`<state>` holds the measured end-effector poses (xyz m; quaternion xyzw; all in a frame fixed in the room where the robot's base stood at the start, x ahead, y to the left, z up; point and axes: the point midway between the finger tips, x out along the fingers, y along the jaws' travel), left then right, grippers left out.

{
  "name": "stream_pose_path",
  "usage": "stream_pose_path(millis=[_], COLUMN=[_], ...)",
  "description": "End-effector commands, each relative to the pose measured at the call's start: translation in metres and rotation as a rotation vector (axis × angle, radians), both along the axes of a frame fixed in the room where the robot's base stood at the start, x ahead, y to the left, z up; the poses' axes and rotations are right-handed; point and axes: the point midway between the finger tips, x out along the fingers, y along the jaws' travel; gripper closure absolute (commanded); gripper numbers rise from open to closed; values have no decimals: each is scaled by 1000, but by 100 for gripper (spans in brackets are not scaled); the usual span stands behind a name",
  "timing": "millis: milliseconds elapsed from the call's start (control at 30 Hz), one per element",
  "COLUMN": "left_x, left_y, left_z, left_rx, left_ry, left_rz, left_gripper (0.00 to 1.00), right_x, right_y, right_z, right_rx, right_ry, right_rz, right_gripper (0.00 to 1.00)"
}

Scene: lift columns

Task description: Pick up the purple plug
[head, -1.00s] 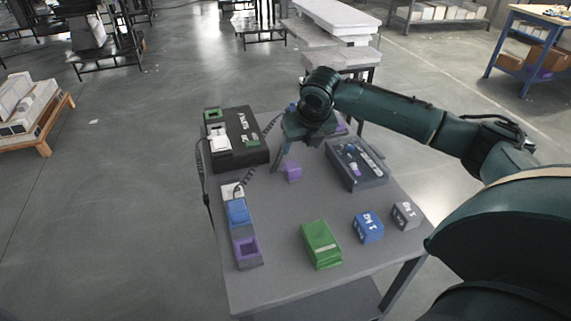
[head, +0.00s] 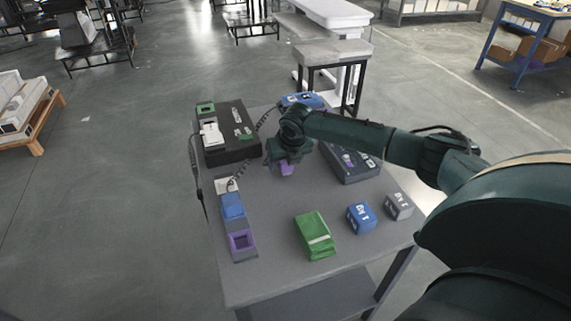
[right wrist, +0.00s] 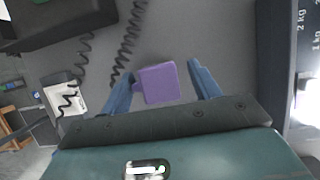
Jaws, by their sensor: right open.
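The purple plug (head: 287,169) stands on the grey table, partly hidden by my right gripper in the head view. In the right wrist view the purple plug (right wrist: 158,83) lies between the two blue fingers of my right gripper (right wrist: 160,85), nearer the left finger. The gripper is open, with a clear gap on the right side of the plug. In the head view my right gripper (head: 283,163) is low over the plug. My left gripper is not in view.
A socket strip with a blue part (head: 232,206) and a purple-framed socket (head: 241,242) lies at the table's left. A black box (head: 232,150) with a coiled cable is behind it. A grey case (head: 352,172), green block (head: 314,235), blue block (head: 361,217) and grey block (head: 398,205) stand right and front.

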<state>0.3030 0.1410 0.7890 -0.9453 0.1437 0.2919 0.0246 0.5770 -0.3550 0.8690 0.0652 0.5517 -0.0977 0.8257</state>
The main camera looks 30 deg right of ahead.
Motion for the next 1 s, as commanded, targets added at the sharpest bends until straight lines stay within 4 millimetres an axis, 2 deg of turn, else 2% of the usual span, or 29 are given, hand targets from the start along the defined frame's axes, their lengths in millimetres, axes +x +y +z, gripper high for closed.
stream_pose_path(millis=[167, 767, 1000], left_x=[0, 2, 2], left_y=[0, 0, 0], left_z=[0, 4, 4], left_rx=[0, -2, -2], left_ry=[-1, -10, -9], left_rz=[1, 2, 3], left_gripper=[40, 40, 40], right_x=[0, 0, 0], right_y=[0, 0, 0], right_z=[0, 1, 6], right_rx=[0, 0, 0], right_ry=[0, 0, -2], right_rz=[1, 0, 0], right_gripper=[39, 87, 87])
